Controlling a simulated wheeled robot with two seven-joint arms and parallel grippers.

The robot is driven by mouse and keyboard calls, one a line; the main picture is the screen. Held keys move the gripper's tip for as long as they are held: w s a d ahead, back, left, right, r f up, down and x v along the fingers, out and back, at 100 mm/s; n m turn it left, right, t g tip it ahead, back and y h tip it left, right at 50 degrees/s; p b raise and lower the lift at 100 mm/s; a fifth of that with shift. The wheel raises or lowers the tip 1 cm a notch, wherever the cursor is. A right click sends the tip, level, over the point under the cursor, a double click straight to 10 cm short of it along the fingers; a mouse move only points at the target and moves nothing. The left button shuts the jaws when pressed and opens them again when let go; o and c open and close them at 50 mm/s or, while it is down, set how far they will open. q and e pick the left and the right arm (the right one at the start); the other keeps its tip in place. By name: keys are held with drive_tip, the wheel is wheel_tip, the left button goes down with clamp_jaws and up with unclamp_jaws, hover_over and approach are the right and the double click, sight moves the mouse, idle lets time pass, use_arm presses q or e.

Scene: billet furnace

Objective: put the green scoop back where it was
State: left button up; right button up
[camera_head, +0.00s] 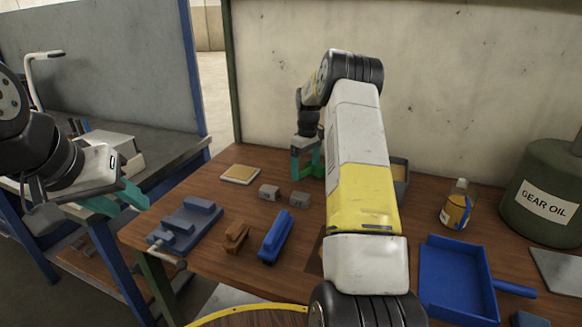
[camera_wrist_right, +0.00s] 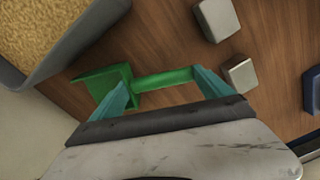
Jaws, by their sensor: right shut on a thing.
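The green scoop (camera_head: 317,160) is at the back of the wooden table, by my right gripper (camera_head: 306,163). In the right wrist view the scoop (camera_wrist_right: 163,79) lies across between the two teal fingers of my right gripper (camera_wrist_right: 163,94), its wide end at the left finger. The gripper is shut on it. Whether the scoop touches the table is hard to tell. My left gripper (camera_head: 118,200) is open and empty, left of the table.
A grey bin (camera_head: 402,172) of yellow grains, also in the wrist view (camera_wrist_right: 62,62), is partly hidden behind my right arm. Two grey blocks (camera_head: 269,192) (camera_head: 299,199), a blue block (camera_head: 275,238), a brown block (camera_head: 236,237), a blue dustpan (camera_head: 458,285) and a bottle (camera_head: 456,208) stand around.

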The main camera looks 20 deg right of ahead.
drive_tip(key=shift+f, duration=0.75)
drive_tip(key=shift+f, duration=0.15)
drive_tip(key=o, duration=1.5)
drive_tip(key=shift+o, duration=0.2)
